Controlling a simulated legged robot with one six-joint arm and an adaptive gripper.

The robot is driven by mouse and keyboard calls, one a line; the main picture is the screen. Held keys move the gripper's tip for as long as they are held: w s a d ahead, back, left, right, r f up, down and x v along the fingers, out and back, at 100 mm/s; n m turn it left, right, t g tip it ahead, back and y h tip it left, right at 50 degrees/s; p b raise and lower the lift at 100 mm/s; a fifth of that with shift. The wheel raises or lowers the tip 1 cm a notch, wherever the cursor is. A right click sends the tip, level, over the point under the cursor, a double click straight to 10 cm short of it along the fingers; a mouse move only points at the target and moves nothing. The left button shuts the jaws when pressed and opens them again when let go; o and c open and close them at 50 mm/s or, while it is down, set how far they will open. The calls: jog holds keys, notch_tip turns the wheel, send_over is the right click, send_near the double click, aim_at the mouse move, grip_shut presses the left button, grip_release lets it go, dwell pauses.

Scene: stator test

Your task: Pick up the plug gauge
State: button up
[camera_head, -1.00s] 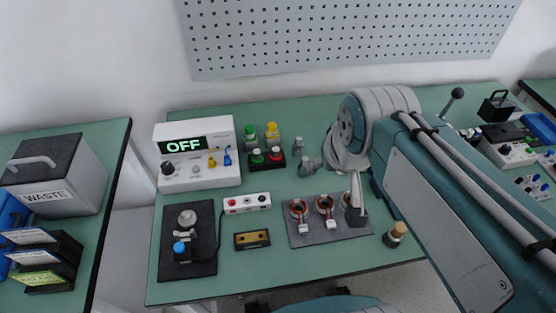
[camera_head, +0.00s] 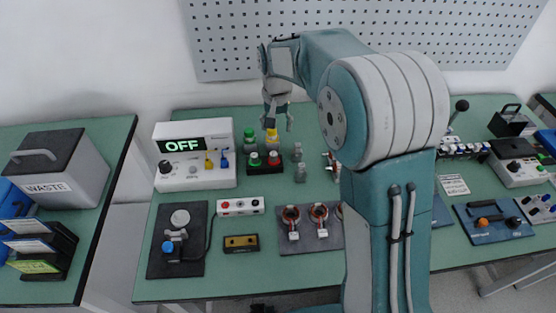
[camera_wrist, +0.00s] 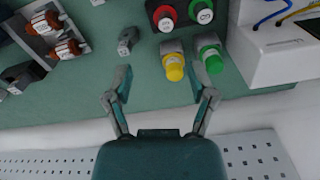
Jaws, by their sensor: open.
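My gripper (camera_head: 278,122) is open and empty, hanging above the back of the bench; its spread fingers also show in the wrist view (camera_wrist: 161,82). I cannot tell for sure which thing is the plug gauge. A small grey piece (camera_head: 297,151) stands right of the yellow-topped cylinder, with another grey piece (camera_head: 300,173) in front of it. One grey piece shows just beyond the left fingertip in the wrist view (camera_wrist: 127,40). Neither finger visibly touches anything.
The white box reading OFF (camera_head: 194,173) stands at left. A red-and-green button box (camera_head: 264,162) is in front of the coloured cylinders. Copper-wound stators (camera_head: 318,214) sit on a grey plate, partly hidden by my arm. A pegboard (camera_head: 360,35) hangs behind the bench.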

jog(key=shift+w+a+f, duration=0.1)
jog(key=shift+w+f, duration=0.2)
jog(key=shift+f, duration=0.2)
jog(key=shift+w+a+f, duration=0.1)
jog(key=shift+w+f, duration=0.15)
jog(key=shift+f, duration=0.2)
send_over(273, 153)
notch_tip(273, 153, down, 5)
jog(key=shift+w+a+r, duration=0.1)
jog(key=f, duration=0.5)
jog(key=shift+d, duration=0.25)
jog(key=shift+a+f, duration=0.15)
jog(key=shift+f, duration=0.25)
grip_shut()
